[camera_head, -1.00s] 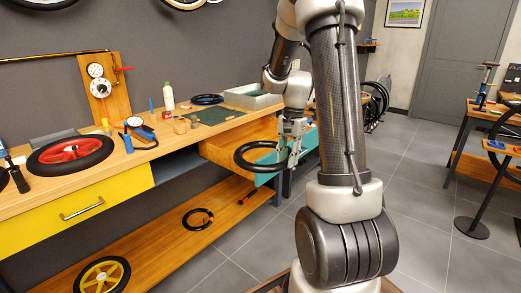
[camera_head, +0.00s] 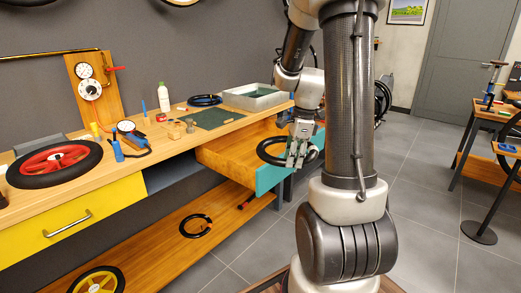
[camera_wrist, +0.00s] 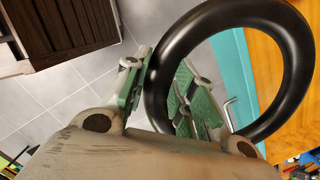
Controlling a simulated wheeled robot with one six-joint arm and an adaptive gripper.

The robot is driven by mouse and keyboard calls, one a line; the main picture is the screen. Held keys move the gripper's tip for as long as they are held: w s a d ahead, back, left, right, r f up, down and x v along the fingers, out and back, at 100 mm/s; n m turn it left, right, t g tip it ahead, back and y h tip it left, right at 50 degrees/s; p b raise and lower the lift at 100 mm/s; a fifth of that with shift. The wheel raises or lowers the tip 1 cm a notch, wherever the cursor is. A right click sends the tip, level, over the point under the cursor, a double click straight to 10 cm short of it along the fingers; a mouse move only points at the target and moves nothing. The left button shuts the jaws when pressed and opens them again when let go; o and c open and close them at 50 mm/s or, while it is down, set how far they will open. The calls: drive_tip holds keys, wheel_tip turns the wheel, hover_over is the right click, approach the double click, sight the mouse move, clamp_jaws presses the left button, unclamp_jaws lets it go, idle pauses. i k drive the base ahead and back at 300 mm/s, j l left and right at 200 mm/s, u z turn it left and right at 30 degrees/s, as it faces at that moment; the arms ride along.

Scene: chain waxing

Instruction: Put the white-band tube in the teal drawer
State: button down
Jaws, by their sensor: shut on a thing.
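My gripper (camera_head: 300,150) is shut on a black ring-shaped tube (camera_head: 268,147). In the wrist view, the tube (camera_wrist: 297,55) passes between the green-padded fingers (camera_wrist: 158,92). No white band shows on its visible part; the gripped part is partly hidden. The teal drawer (camera_head: 270,178) is pulled open, with a wooden inside. The tube is at the teal front, its left part over the drawer opening in the head view. In the wrist view, the teal front (camera_wrist: 232,58) and orange wood show through and beside the ring. I cannot tell its height above the drawer.
On the bench stand a grey bin (camera_head: 255,97), a white bottle (camera_head: 163,96), a green mat (camera_head: 211,118) and a red-rimmed wheel (camera_head: 55,160). Another black tube (camera_head: 205,100) lies there. One more (camera_head: 196,225) lies on the lower shelf. A side table (camera_head: 480,125) stands right.

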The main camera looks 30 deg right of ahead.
sight(272, 151)
drive_tip(key=i+l, duration=0.4)
drive_tip(key=i, duration=0.15)
drive_tip(key=i+l, duration=0.4)
drive_tip(key=i, duration=0.15)
